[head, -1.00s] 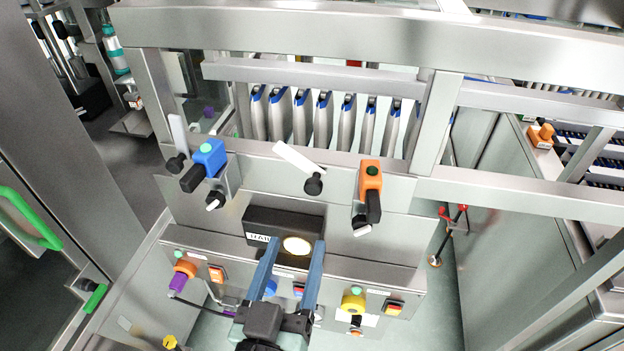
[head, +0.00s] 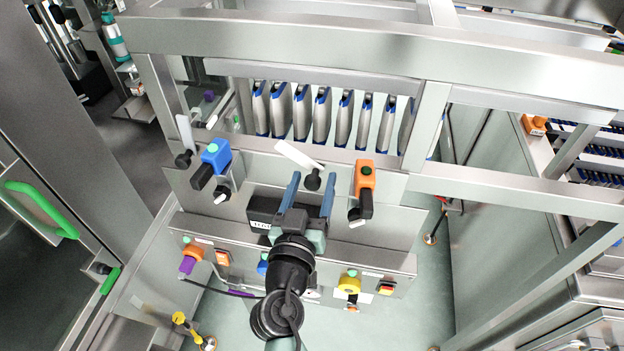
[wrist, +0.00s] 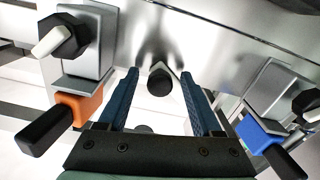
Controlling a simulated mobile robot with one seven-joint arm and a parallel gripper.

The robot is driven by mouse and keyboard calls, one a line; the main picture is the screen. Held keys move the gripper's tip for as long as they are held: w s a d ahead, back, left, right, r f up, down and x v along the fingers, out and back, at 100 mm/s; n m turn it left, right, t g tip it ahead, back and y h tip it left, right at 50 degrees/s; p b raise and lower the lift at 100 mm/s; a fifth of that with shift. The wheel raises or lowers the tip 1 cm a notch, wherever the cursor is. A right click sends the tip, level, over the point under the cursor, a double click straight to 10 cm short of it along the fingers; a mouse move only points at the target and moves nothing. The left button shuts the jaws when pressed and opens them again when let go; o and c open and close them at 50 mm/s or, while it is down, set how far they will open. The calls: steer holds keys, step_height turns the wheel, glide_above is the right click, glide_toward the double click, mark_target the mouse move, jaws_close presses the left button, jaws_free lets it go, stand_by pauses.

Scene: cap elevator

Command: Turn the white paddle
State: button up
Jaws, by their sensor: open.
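A long white paddle (head: 299,155) sits in the middle of the steel panel in the head view, slanting down to the right. A round black knob (head: 313,182) is at its lower right end. My gripper (head: 311,179) is open and points up at this knob, with one blue finger on each side of it in the picture. In the wrist view the knob (wrist: 160,82) shows between the open fingertips (wrist: 160,76), with room on both sides. Touch cannot be told. The paddle is mostly hidden behind the knob there.
A blue clamp (head: 215,156) stands left and an orange clamp (head: 364,175) right, both near my fingers. Another white paddle (head: 185,132) is farther left. A black box (head: 262,212) is partly behind my gripper. A lower panel (head: 395,262) carries knobs and buttons. Steel rails (head: 400,45) cross above.

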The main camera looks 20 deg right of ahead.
jaws_close()
stand_by(0.3)
stand_by(1.1)
